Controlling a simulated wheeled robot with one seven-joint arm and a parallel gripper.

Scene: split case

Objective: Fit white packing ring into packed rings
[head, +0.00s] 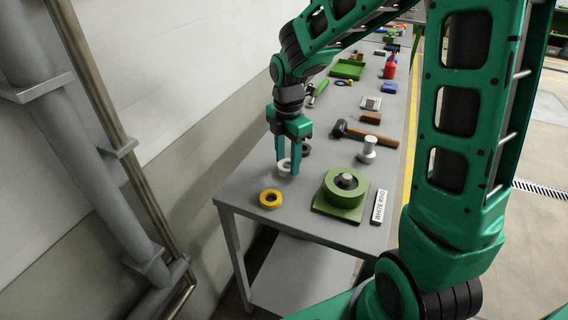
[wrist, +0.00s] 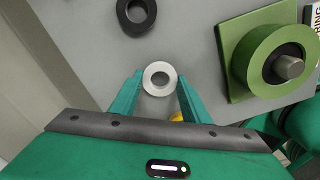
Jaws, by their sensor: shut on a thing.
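The white packing ring (head: 284,165) is between the two fingers of my gripper (head: 288,168). In the wrist view the white ring (wrist: 159,78) sits between the green fingertips (wrist: 157,88), its hole facing the camera. My gripper is shut on it. I cannot tell whether the ring touches the table. The green round housing (head: 344,188) stands on a square green base to the right of my gripper, with a grey shaft (head: 346,181) in its middle. The housing also shows at the right of the wrist view (wrist: 248,58). Any rings packed inside it cannot be made out.
A yellow ring (head: 270,199) lies near the table's front left corner. A black ring (wrist: 136,14) lies beyond my gripper. A "WHITE RING" label (head: 379,206) is beside the green base. A grey knobbed part (head: 367,149) and a hammer (head: 364,133) are farther back.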

